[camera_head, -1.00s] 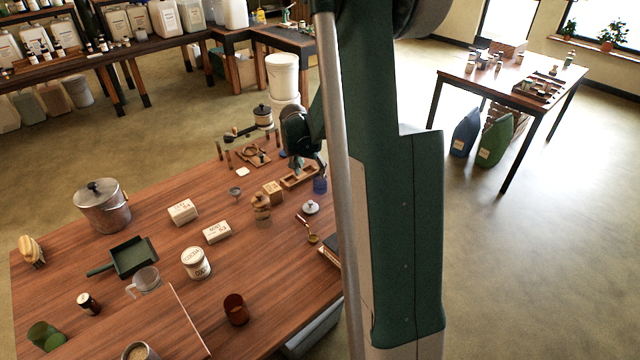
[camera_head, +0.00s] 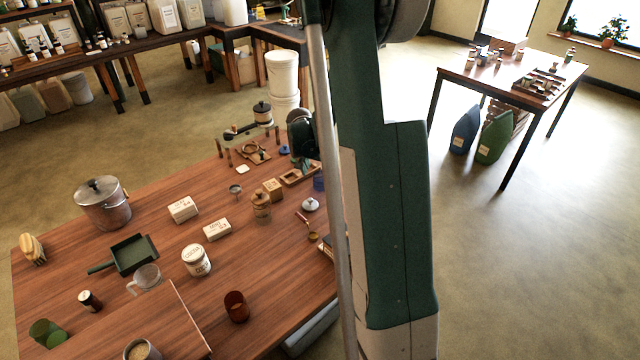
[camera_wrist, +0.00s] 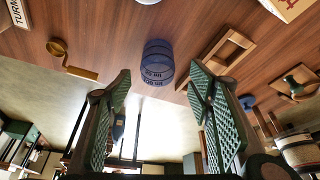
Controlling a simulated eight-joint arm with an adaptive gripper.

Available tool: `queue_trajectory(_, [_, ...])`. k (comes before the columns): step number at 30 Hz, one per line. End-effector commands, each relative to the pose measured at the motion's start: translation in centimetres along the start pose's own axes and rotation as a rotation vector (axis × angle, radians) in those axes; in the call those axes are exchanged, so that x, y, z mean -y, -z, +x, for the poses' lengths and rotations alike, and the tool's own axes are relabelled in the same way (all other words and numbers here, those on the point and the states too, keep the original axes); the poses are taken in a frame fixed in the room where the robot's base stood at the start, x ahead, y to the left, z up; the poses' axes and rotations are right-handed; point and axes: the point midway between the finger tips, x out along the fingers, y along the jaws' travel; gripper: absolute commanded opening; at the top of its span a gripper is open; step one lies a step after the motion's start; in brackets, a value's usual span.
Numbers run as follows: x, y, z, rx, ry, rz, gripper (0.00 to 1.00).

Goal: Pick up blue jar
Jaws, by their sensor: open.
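The blue jar (camera_wrist: 157,62) is a translucent blue cylinder with dark lettering, standing on the wooden table. In the wrist view it lies ahead of my gripper (camera_wrist: 160,100), framed between the two open fingers but beyond their tips. The fingers have green textured pads, are wide apart and hold nothing. In the head view the jar (camera_head: 318,183) shows at the far right part of the table, partly hidden by my arm. My gripper (camera_head: 304,160) is just above and beside it there, mostly covered by my arm.
A wooden tray (camera_wrist: 228,52) stands close to the jar's right in the wrist view. A brass scoop (camera_wrist: 72,60) lies to its left. A blue lid (camera_head: 284,150) lies near the back edge. A white lid (camera_head: 310,204) lies in front of the jar. The table edge is close.

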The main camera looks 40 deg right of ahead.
Motion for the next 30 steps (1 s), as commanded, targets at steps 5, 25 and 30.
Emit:
queue_trajectory(5, [0.0, 0.0, 1.0, 0.000, 0.000, 0.000, 0.52])
queue_trajectory(25, [-0.3, -0.1, 3.5, 0.000, 0.000, 0.000, 0.52])
queue_trajectory(30, [-0.4, -0.2, 5.2, 0.000, 0.000, -0.001, 0.52])
